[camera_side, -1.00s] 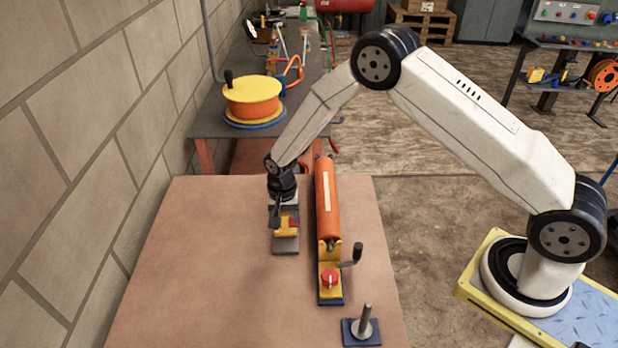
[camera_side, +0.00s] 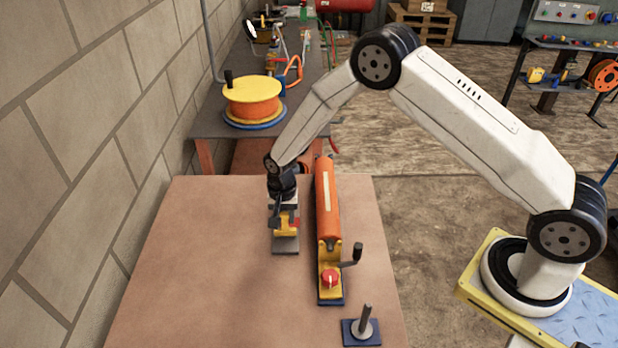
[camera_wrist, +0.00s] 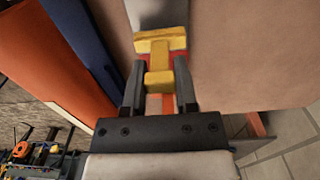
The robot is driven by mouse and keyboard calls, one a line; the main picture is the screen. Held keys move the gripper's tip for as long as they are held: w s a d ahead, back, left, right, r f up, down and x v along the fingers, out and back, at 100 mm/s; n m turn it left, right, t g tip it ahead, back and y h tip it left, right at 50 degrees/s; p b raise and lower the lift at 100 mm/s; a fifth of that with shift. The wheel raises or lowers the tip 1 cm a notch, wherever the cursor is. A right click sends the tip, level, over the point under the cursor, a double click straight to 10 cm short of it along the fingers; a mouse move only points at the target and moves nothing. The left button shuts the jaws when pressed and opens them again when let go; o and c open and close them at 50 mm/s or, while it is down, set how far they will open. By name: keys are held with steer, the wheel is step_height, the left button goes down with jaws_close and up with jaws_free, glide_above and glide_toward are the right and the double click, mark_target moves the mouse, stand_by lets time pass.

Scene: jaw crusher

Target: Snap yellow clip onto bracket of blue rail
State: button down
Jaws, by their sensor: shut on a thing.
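A yellow clip (camera_wrist: 159,62) with red beneath it sits between the fingers of my gripper (camera_wrist: 158,92) in the wrist view. In the side view my gripper (camera_side: 284,214) points down over a grey plate (camera_side: 286,247) on the table, shut on the yellow clip (camera_side: 286,231). The fingers partly hide the clip there. A long unit with an orange cylinder (camera_side: 327,200) lies to the right, on a blue rail (camera_side: 331,302). The blue rail also shows at upper left in the wrist view (camera_wrist: 88,38). A yellow bracket-like part (camera_side: 330,262) stands at the cylinder's near end.
A red knob (camera_side: 330,279) and a black crank (camera_side: 353,256) sit at the unit's near end. A blue plate with an upright grey pin (camera_side: 366,322) stands at the table's front right. The table's left side is clear, with a block wall (camera_side: 80,150) beyond.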

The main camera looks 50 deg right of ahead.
steer(key=shift+r, duration=0.3)
steer(key=shift+r, duration=0.35)
steer(key=shift+r, duration=0.7)
steer(key=shift+r, duration=0.35)
steer(key=shift+r, duration=0.35)
steer(key=shift+r, duration=0.3)
